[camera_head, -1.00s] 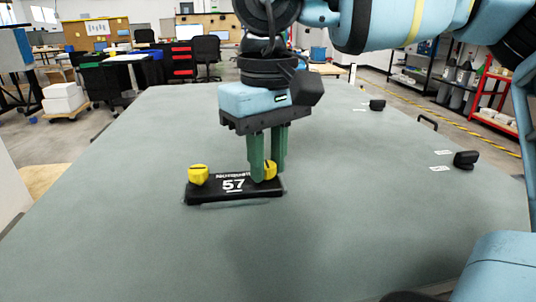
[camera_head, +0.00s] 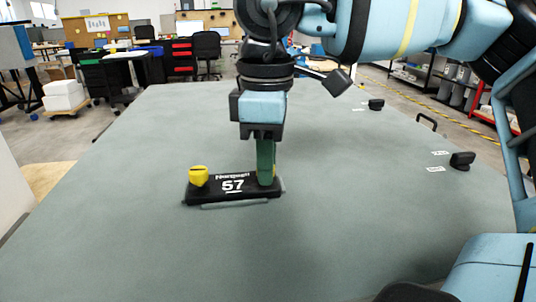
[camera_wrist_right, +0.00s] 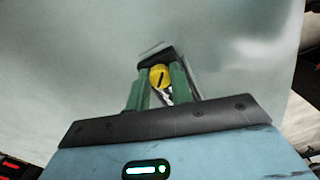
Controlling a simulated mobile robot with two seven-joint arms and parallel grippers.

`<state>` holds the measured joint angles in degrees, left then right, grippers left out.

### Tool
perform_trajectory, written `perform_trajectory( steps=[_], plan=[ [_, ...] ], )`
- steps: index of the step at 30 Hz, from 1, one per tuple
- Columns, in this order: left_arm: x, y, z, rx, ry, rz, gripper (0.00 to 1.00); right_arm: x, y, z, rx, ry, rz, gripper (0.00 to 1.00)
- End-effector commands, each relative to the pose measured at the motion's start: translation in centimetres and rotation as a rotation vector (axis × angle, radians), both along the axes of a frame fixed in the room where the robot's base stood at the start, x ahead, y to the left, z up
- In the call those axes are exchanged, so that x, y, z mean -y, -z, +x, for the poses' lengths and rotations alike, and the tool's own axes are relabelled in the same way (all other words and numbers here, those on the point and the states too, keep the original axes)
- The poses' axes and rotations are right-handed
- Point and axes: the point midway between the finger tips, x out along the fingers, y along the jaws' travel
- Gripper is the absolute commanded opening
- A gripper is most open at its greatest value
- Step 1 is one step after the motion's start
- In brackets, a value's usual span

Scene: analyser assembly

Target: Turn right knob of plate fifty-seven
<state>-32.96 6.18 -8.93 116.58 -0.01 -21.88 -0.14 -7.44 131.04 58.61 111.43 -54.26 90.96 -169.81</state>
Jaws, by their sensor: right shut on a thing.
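The black plate (camera_head: 233,196) marked 57 lies on the grey-green table. Its left yellow knob (camera_head: 198,177) stands clear, with a dark slot on top. My right gripper (camera_head: 266,178) points down over the plate's right end, and its green fingers hide most of the right knob in the head view. In the right wrist view the right yellow knob (camera_wrist_right: 160,76) sits between the two green fingers (camera_wrist_right: 160,88), its dark slot tilted. The right gripper is shut on this knob. My left gripper is not in view.
The table (camera_head: 150,240) is bare around the plate. Black handles (camera_head: 376,104) (camera_head: 462,160) with white labels stand along its right side. Chairs, desks and shelves are in the room behind.

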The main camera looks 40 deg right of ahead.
Motion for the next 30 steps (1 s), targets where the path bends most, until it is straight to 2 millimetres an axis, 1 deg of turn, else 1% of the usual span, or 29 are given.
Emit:
perform_trajectory(
  steps=[1, 8, 20, 21, 25, 26, 30],
  plan=[
    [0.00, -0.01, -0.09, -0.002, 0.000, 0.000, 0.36, -0.04, 0.42, -0.15, -0.013, -0.017, 0.000, 0.00],
    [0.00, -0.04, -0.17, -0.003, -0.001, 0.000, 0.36, -0.03, 0.43, -0.13, -0.012, -0.059, 0.000, 0.00],
    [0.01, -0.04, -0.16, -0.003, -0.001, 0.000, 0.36, -0.04, 0.44, -0.12, -0.012, -0.064, 0.000, 0.00],
    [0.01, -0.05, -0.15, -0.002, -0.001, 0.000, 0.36, -0.04, 0.44, -0.12, -0.012, -0.063, 0.000, 0.26],
    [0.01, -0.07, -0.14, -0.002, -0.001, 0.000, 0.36, -0.03, 0.32, -0.07, -0.008, -0.062, 0.000, 0.43],
    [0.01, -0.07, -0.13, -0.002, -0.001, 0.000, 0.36, -0.02, 0.29, -0.06, -0.008, -0.062, 0.000, 0.45],
    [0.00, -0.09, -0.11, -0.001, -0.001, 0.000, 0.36, -0.02, 0.17, -0.03, -0.004, -0.062, 0.000, 0.45]
  ],
)
